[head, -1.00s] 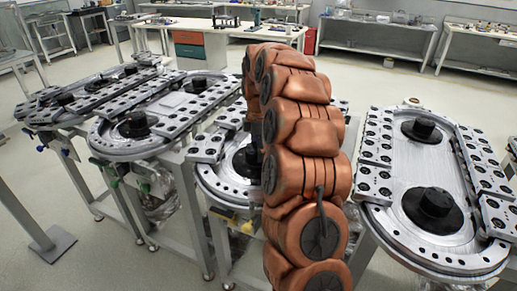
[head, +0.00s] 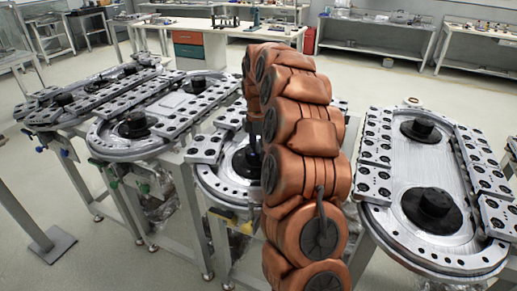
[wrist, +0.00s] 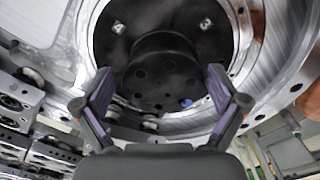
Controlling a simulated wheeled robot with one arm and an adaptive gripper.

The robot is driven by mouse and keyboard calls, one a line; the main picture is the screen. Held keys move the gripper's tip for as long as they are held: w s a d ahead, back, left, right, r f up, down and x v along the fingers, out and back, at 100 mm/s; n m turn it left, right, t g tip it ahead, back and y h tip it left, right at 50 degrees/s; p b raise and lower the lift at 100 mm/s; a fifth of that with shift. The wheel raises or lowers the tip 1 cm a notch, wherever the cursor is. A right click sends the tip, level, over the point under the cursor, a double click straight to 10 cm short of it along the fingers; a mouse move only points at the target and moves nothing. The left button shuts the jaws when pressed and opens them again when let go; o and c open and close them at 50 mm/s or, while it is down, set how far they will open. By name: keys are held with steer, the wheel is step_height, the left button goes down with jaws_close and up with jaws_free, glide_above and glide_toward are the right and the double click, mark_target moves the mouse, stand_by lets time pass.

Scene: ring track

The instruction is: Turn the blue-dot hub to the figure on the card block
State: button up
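The blue-dot hub (wrist: 163,68) is a black stepped cylinder with small holes in its face, set in a dark recess in the wrist view. Its blue dot (wrist: 186,103) shows at the lower right of the face. White figures lie on the dark plate around it: a 4 (wrist: 118,27) at upper left and a 3 (wrist: 206,24) at upper right. My gripper (wrist: 159,72) is open, its purple-padded fingers apart on either side of the hub, with no clear contact. In the head view, the hub (head: 243,163) is partly hidden by my copper arm. I cannot make out the card block.
The hub's silver ring track (head: 215,183) carries drilled carriage blocks (head: 205,149). Another oval track (head: 455,245) with two black hubs stands at right, and more tracks (head: 105,150) stand at left. Open floor lies behind, before the benches.

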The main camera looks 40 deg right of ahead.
mark_target(257, 148)
steer(key=shift+a, duration=0.1)
step_height(257, 148, up, 12)
stand_by(1.0)
steer(key=shift+a, duration=0.1)
stand_by(0.4)
